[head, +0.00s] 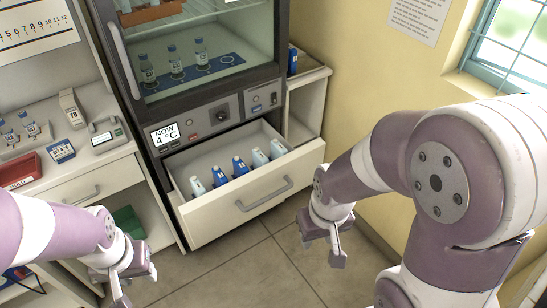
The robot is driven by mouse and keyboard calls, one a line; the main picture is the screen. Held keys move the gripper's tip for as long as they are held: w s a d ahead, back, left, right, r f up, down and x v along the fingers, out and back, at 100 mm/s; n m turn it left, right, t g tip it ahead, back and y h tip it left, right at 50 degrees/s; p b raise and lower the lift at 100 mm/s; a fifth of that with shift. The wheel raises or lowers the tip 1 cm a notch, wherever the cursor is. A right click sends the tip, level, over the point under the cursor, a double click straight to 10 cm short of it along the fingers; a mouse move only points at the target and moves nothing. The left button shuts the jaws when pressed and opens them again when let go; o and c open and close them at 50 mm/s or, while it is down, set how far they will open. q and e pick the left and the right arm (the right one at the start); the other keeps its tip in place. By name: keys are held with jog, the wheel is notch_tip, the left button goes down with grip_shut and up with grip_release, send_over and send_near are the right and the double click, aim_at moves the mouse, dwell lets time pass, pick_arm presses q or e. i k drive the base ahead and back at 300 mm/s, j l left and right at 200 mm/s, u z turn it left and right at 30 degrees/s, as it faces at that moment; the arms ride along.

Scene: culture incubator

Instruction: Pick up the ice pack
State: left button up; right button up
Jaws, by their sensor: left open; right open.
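An open drawer (250,196) below the cold cabinet holds several upright items in a row. Two are blue with pale tops, a blue pack (219,178) and another blue pack (240,167). The others are whitish, among them a white pack (197,187) at the left end. I cannot tell for sure which one is the ice pack. My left gripper (134,284) is open and empty, low at the left in front of the left counter. My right gripper (322,248) is open and empty, to the right of the drawer and nearer me. Neither touches any pack.
The cabinet (222,118) has a shut glass door with several bottles behind it; its display reads 4 °C. The left counter (88,172) holds a red tray (18,171), bottles and small devices. A shelf (307,75) stands right of the cabinet. Floor before the drawer is clear.

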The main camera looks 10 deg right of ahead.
aim_at(278, 150)
jog(key=i+l+z, duration=0.3)
jog(key=i, duration=0.15)
jog(key=i+l+z, duration=0.35)
jog(key=i+z, duration=0.3)
jog(key=i, duration=0.25)
